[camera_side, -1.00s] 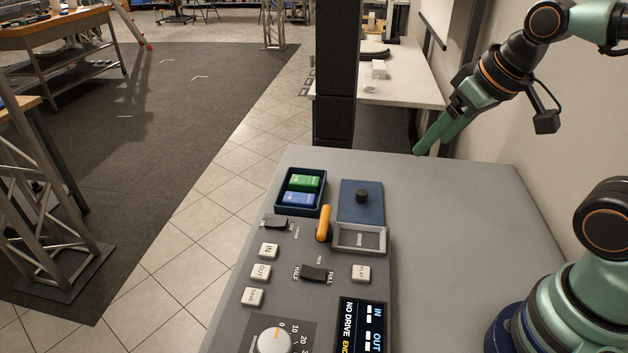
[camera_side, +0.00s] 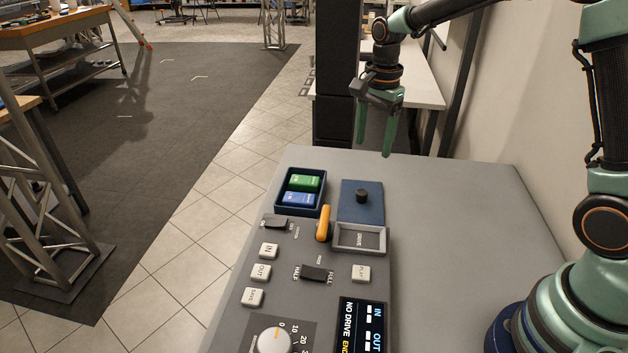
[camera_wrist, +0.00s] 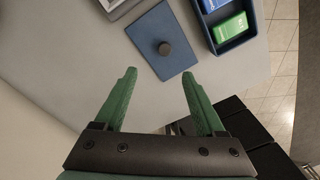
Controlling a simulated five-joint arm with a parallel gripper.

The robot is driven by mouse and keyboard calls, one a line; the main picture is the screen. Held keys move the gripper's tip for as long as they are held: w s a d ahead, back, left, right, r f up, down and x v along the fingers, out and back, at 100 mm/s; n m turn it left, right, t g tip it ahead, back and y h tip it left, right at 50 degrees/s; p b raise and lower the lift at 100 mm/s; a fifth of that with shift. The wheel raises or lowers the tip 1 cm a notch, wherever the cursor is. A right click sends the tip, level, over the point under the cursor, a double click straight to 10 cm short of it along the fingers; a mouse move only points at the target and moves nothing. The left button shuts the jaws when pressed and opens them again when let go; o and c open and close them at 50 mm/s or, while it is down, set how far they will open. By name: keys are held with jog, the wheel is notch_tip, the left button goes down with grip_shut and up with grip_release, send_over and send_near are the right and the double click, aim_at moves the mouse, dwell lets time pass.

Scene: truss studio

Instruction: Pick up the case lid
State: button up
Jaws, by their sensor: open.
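The case lid (camera_side: 361,209) is a flat dark blue panel with a black round knob (camera_side: 361,195). It lies on the grey table behind the control panel, beside the open blue case. It also shows in the wrist view (camera_wrist: 153,32), knob up, beyond my fingertips. The blue case (camera_side: 322,203) holds a green block (camera_side: 305,182) and a blue block (camera_side: 298,199). My gripper (camera_side: 372,148) is open and empty, fingers pointing down, above and behind the lid. In the wrist view its two green fingers (camera_wrist: 158,74) are spread wide.
The control panel (camera_side: 285,251) stands at the front, with buttons, a dial, an orange lever (camera_side: 323,223) and a grey-framed drive slot (camera_side: 360,238) close to the lid. The grey table (camera_side: 450,230) is clear on the right. A dark column (camera_side: 335,60) rises behind the table.

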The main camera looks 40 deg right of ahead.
jog(key=f+m, duration=0.1)
jog(key=f, duration=0.1)
send_over(362, 192)
jog(key=f, duration=0.7)
jog(key=shift+s+d, duration=0.1)
jog(key=shift+s, duration=0.25)
jog(key=shift+w+f, duration=0.2)
jog(key=shift+f, duration=1.1)
jog(key=shift+w+f, duration=0.15)
jog(key=shift+f, duration=1.1)
grip_shut()
